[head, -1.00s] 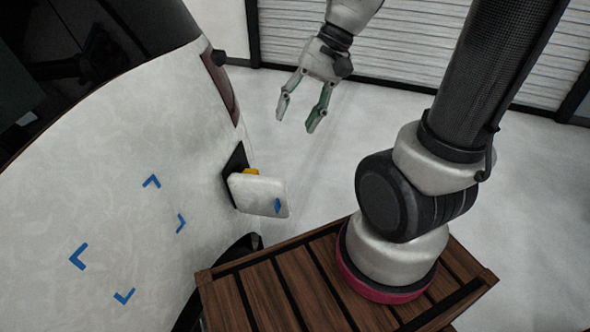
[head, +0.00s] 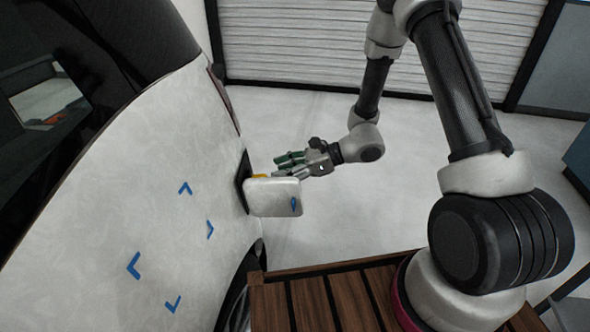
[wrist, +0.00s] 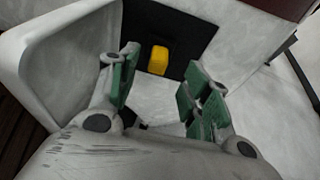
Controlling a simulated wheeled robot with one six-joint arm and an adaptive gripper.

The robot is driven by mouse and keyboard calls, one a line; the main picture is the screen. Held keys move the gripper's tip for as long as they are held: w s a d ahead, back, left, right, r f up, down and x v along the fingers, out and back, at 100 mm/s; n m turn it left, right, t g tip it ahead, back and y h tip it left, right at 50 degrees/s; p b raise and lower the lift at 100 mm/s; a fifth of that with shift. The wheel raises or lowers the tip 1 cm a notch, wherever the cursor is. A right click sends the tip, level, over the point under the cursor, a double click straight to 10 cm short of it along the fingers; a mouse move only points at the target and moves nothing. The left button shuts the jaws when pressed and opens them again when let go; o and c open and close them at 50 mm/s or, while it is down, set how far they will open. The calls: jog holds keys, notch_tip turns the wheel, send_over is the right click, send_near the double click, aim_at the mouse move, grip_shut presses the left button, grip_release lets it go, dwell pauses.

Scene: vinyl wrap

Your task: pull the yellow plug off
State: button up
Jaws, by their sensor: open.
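The yellow plug (wrist: 158,60) sits in a dark square recess (wrist: 180,32) in the side of a white car. In the head view only a sliver of the plug (head: 260,177) shows above the open white flap (head: 272,198). My gripper (wrist: 157,85) is open in the wrist view, with one green-padded finger on each side of the plug's line and nothing between them. The plug appears beyond the fingertips, apart from them.
The flap (wrist: 62,60) stands close along the left of my gripper in the wrist view. The white car body (head: 120,210) fills the left of the head view, with blue corner marks. The pale floor (head: 330,225) right of the flap is clear.

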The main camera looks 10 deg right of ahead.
jog(key=shift+x, duration=3)
grip_shut()
jog(key=c, duration=0.7)
grip_release()
jog(key=shift+c, duration=0.2)
grip_shut()
jog(key=shift+s+d, duration=0.15)
jog(key=shift+d, duration=0.55)
jog(key=s+d, duration=0.1)
jog(key=d, duration=0.5)
jog(key=shift+d+r, duration=0.3)
jog(key=shift+r, duration=0.15)
jog(key=shift+s, duration=0.1)
